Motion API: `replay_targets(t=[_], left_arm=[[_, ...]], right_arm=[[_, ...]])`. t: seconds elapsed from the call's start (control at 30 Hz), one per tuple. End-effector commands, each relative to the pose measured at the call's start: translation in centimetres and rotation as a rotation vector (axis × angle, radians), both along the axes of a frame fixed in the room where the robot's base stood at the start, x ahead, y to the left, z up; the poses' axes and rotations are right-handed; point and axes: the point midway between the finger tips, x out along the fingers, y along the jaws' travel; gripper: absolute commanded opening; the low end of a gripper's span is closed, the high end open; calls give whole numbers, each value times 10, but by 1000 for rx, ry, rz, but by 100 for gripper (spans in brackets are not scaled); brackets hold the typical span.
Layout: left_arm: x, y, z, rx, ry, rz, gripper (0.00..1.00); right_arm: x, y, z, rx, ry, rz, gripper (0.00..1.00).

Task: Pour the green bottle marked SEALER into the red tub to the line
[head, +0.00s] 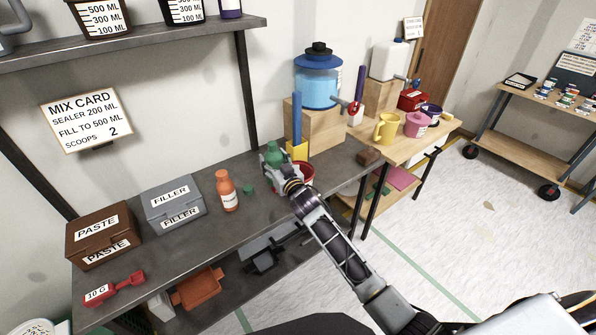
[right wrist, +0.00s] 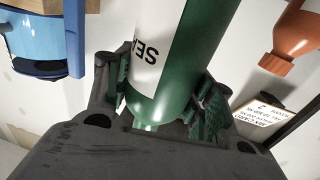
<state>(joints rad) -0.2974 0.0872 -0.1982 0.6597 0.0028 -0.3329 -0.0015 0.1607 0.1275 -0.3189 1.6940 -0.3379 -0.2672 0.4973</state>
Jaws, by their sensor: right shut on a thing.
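The green SEALER bottle (head: 274,154) is in my right gripper (head: 287,178), just left of the red tub (head: 306,170) in the head view. In the right wrist view the jaws are shut around the green bottle (right wrist: 200,60), its label partly visible. The bottle looks slightly tilted; no liquid stream is visible. The red tub stands on the grey bench, mostly hidden behind my gripper, so its line and contents are not visible. A small green cap (head: 249,189) lies on the bench. My left gripper is not in view.
An orange bottle (head: 228,192), a grey FILLER box (head: 173,204), a brown PASTE box (head: 103,236) and a red scoop (head: 115,288) stand left on the bench. A blue water dispenser (head: 318,82) on a wooden block (head: 325,128) stands behind the tub. A brown block (head: 368,156) is to the right.

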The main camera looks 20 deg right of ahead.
Motion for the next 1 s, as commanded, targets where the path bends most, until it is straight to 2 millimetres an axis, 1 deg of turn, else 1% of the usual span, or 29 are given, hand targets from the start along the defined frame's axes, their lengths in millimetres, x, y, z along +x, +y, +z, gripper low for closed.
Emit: replay_targets(t=[0.1, 0.3, 0.67, 1.0], left_arm=[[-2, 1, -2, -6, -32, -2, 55], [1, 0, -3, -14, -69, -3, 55], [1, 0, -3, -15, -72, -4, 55], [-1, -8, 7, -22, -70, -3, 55]], right_arm=[[0, 2, -3, 2, -3, 4, 17], [0, 3, -5, 1, -3, 8, 17], [0, 2, -5, 1, -3, 9, 17], [7, -11, -1, 80, 38, 8, 17]])
